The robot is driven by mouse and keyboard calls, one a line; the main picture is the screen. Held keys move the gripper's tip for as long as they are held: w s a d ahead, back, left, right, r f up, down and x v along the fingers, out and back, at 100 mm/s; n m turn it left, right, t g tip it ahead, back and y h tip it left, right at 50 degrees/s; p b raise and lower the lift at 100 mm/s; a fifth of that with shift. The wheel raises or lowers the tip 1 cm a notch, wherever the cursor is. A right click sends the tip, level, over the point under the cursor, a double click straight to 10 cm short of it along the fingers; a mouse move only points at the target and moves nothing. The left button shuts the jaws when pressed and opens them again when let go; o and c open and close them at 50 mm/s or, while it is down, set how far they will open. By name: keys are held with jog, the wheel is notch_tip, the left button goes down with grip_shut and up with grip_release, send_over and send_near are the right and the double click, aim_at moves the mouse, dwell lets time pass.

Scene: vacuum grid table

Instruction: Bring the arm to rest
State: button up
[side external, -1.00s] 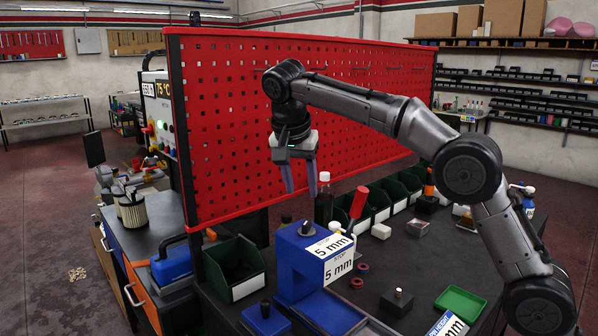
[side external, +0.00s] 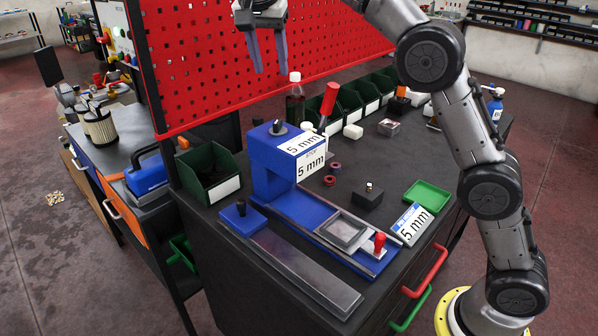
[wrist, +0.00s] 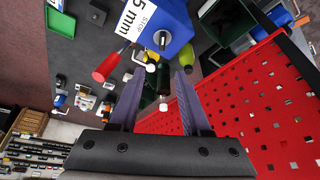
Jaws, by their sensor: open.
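My gripper (side external: 271,70) is in the upper part of the side external view, its two purple-grey fingers apart and pointing down. It is empty, held in the air above the bench and in front of the red perforated panel (side external: 225,60). The top of its body is cut off by the frame edge. In the wrist view my gripper (wrist: 160,74) shows its fingers spread, with nothing held between them. The bench top lies well beyond the fingertips there.
The dark bench holds a blue fixture (side external: 265,158) with "5 mm" labels, a dark bottle (side external: 295,105), a red-handled lever (side external: 328,100), green bins (side external: 212,175) and a green tray (side external: 428,196). The red panel (wrist: 235,110) stands close beside the fingers in the wrist view.

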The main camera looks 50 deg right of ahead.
jog(key=s+d+r, duration=0.5)
jog(key=s+r, duration=0.2)
jog(key=s, duration=0.1)
jog(key=s+d+f+n+t+y, duration=0.1)
jog(key=s+d+n+t, duration=0.1)
jog(key=s, duration=0.9)
jog(key=s+a+f+n+y, duration=0.1)
jog(key=s+f+n, duration=0.4)
jog(key=f, duration=0.6)
jog(key=s+a+f+n+t+y, duration=0.1)
jog(key=s+f+n+y, duration=0.1)
jog(key=s+f+n, duration=0.3)
jog(key=shift+s+a+f, duration=0.25)
jog(key=shift+s+f, duration=1.9)
jog(key=shift+f, duration=1.2)
